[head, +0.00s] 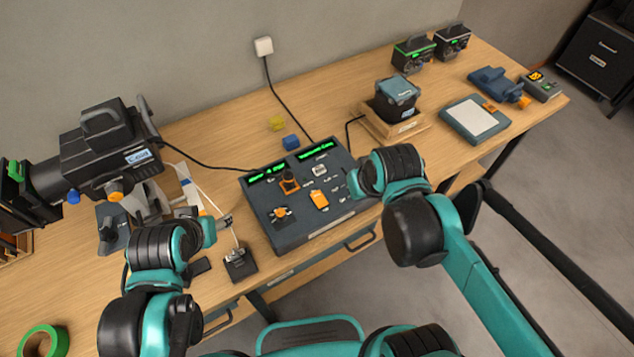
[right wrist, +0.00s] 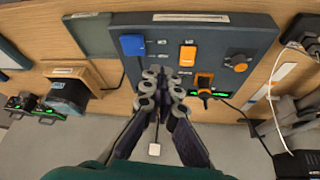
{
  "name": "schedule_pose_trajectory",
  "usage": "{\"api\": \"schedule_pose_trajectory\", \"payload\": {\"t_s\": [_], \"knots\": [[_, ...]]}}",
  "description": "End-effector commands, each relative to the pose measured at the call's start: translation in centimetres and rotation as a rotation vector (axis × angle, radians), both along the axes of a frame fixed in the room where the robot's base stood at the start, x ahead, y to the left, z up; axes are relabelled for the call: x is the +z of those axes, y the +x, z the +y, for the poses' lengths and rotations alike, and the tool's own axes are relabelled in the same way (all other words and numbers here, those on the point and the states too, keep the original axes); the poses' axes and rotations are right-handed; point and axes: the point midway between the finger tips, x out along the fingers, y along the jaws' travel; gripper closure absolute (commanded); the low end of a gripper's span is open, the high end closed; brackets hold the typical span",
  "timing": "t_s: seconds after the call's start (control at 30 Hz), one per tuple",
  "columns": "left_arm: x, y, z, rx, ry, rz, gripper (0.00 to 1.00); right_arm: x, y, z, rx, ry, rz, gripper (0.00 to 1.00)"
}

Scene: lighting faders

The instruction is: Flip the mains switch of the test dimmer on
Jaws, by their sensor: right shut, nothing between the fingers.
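A dark control panel (head: 272,222) lies on the bench with two lit green displays along its far edge. An orange rocker switch (head: 319,199) sits mid-panel and also shows in the right wrist view (right wrist: 187,55). A blue switch (right wrist: 132,45) is on the panel in the right wrist view; my right gripper hides that area in the head view. No readable label tells which is the test dimmer's mains switch. My right gripper (right wrist: 161,76) is shut and empty, over the panel near the blue and orange switches; contact cannot be told. My left gripper (head: 210,231) is left of the panel; its fingers are unclear.
An orange bracket-like control (head: 288,182) and a round orange knob (right wrist: 238,62) are on the panel. A blue block (head: 291,142) and yellow block (head: 277,124) lie behind it. A stage light (head: 110,155) stands left; a boxed device (head: 396,98) on wood stands right.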

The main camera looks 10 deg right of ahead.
Motion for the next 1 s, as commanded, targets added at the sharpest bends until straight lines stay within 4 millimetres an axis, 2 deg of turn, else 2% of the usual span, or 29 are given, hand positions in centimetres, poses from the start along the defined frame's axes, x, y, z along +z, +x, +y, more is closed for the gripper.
{"api": "schedule_pose_trajectory", "payload": {"t_s": [0.03,0.1,0.4,0.6,1.0], "knots": [[1.7,0.0,0.0,0.0,0.0,0.0,0.46,1.5,1.1,0.8,0.028,-0.006,0.033,1.0],[2.8,0.0,0.0,0.0,0.0,0.0,0.46,2.2,2.2,1.8,0.066,-0.015,0.08,1.0],[6.7,0.0,0.0,0.0,0.0,0.0,0.46,3.2,6.0,5.7,0.206,-0.052,0.255,1.0],[7.7,0.0,0.0,0.0,0.0,0.0,0.46,2.8,7.0,7.0,0.252,-0.065,0.312,1.0],[7.7,0.0,0.0,0.0,0.0,0.0,0.46,2.6,7.1,7.2,0.26,-0.067,0.323,1.0]]}}
